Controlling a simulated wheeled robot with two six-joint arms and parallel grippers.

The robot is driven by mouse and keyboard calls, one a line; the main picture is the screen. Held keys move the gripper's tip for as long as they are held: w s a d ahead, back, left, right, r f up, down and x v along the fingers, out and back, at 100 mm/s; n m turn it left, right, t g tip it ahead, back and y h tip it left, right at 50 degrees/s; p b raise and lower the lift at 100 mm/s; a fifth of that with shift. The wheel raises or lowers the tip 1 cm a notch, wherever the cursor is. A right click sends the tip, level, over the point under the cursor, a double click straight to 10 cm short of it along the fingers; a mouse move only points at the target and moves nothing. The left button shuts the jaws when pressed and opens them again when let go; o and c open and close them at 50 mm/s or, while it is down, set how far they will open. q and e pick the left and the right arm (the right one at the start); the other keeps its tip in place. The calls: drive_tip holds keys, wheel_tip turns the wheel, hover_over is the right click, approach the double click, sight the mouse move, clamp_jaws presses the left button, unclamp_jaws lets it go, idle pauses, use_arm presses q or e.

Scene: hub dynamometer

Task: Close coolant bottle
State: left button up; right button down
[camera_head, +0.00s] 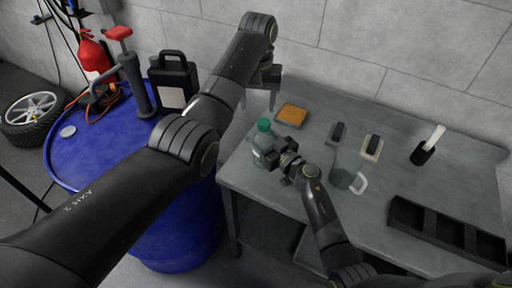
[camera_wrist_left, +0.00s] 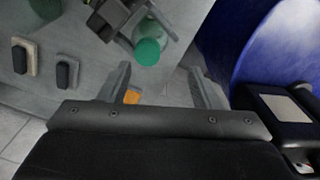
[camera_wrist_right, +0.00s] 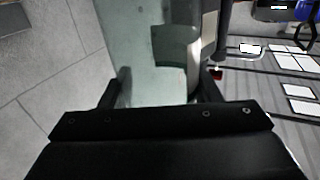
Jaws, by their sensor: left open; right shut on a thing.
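The coolant bottle (camera_head: 262,150) is clear and stands upright near the left end of the grey bench. Its green cap (camera_head: 264,125) sits on top; I cannot tell whether it is tight. My right gripper (camera_head: 275,155) is shut on the bottle's body from the right. In the right wrist view the translucent bottle (camera_wrist_right: 145,50) fills the space between the fingers. My left gripper (camera_head: 260,100) is open and empty, above and behind the bottle, apart from the cap. In the left wrist view the cap (camera_wrist_left: 147,52) lies just beyond the open fingers (camera_wrist_left: 160,82).
An orange sponge (camera_head: 291,114) lies behind the bottle. A blue drum (camera_head: 95,150) with a black jug (camera_head: 173,82) stands left.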

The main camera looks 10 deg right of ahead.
use_arm(q)
drive_tip(key=shift+a+r, duration=0.1)
drive_tip(key=shift+r, duration=0.6)
use_arm(e)
drive_tip(key=shift+c, duration=2)
unclamp_jaws()
drive_tip(key=shift+s+d, duration=0.35)
drive_tip(key=shift+s, duration=0.2)
use_arm(q)
drive_tip(key=shift+r+p, duration=0.9)
use_arm(e)
drive_tip(key=v, duration=1.5)
drive_tip(key=shift+s, duration=0.25)
